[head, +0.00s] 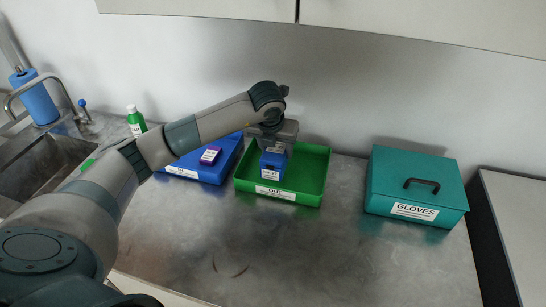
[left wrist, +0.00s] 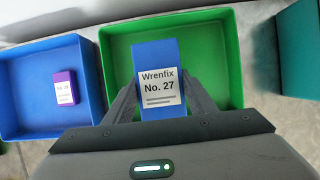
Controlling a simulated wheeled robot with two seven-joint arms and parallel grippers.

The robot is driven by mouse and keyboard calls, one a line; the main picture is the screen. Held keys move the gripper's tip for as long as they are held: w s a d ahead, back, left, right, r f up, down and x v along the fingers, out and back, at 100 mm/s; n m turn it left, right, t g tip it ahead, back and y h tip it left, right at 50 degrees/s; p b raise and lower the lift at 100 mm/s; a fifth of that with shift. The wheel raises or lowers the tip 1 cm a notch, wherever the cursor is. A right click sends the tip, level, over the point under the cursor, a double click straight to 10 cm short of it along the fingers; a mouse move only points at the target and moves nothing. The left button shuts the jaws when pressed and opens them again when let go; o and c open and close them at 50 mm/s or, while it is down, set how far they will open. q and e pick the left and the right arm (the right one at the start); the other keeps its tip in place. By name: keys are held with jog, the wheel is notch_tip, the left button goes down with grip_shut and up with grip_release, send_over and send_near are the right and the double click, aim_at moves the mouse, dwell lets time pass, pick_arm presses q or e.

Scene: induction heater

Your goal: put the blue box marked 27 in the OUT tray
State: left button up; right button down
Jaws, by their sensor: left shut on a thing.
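The blue box marked No. 27 (head: 272,165) is between the fingers of my left gripper (head: 274,148), over the green OUT tray (head: 313,183). In the left wrist view the blue box (left wrist: 155,55) shows its label "Wrenfix No. 27", and the fingers of the left gripper (left wrist: 163,100) close on its sides. The green tray (left wrist: 222,35) lies around and below it in that view. I cannot tell whether the box touches the tray floor. My right gripper is not in view.
A blue tray (head: 221,171) with a purple box (head: 210,155) stands left of the green tray. A teal GLOVES box (head: 415,185) stands to the right. A green bottle (head: 136,122), a sink (head: 45,160) and a blue roll (head: 35,98) are at left. The front counter is clear.

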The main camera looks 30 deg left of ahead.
pick_arm(q)
jog(key=shift+s+a+f, duration=0.35)
jog(key=shift+s, duration=0.2)
notch_tip(320, 180, down, 3)
jog(key=shift+r+p, duration=0.1)
jog(key=shift+p, duration=1.15)
jog(key=shift+f, duration=0.6)
